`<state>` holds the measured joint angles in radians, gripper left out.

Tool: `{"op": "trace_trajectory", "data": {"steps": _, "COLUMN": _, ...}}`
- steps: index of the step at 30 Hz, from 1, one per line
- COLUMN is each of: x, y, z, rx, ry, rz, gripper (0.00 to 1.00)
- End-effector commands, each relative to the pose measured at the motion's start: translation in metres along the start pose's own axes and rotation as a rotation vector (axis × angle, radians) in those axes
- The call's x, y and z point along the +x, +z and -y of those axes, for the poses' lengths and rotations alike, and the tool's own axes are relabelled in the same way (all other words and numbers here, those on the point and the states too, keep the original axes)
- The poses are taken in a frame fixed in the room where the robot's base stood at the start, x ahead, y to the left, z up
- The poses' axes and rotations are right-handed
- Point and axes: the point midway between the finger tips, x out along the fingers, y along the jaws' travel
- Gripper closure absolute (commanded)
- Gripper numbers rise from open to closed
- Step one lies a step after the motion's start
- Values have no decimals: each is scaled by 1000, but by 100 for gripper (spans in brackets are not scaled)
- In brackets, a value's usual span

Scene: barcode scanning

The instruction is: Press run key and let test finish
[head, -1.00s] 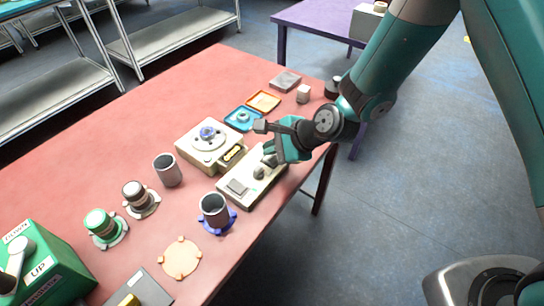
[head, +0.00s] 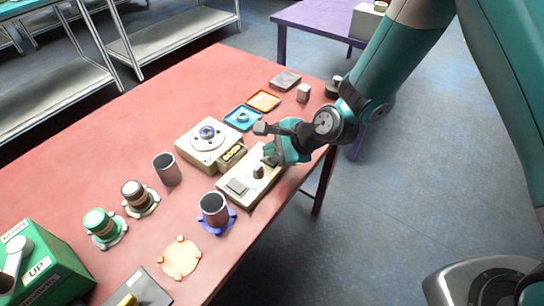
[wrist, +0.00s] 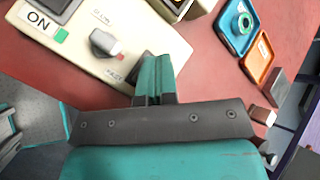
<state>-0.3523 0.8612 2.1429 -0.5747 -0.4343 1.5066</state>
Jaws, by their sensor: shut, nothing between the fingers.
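The cream control box (head: 236,187) lies near the table's right edge, with a dark knob (head: 258,172) standing up and a grey panel on its near end. In the wrist view the box (wrist: 75,60) has an "ON" label with a green square and a grey knob (wrist: 104,42) with a red tip. The cream test unit (head: 190,146) beside it carries a round plate with a blue-grey ring, and its small display (head: 232,154) shows yellow digits. My gripper (head: 268,156) is shut and empty at the box's far end. No run key can be made out; the fingers (wrist: 153,78) may hide it.
Blue (head: 243,118) and orange (head: 263,101) trays lie beyond the unit. Grey cups (head: 166,170) (head: 213,209), capped pieces (head: 140,199) (head: 104,227) and a green box (head: 50,268) stand nearer. The red table (head: 90,150) is bare at left.

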Motion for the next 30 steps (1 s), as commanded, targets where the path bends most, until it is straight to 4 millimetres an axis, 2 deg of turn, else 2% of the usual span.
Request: {"op": "trace_trajectory", "data": {"steps": 30, "x": 6, "y": -5, "z": -5, "rx": 0, "ry": 1, "rz": 0, "gripper": 100}}
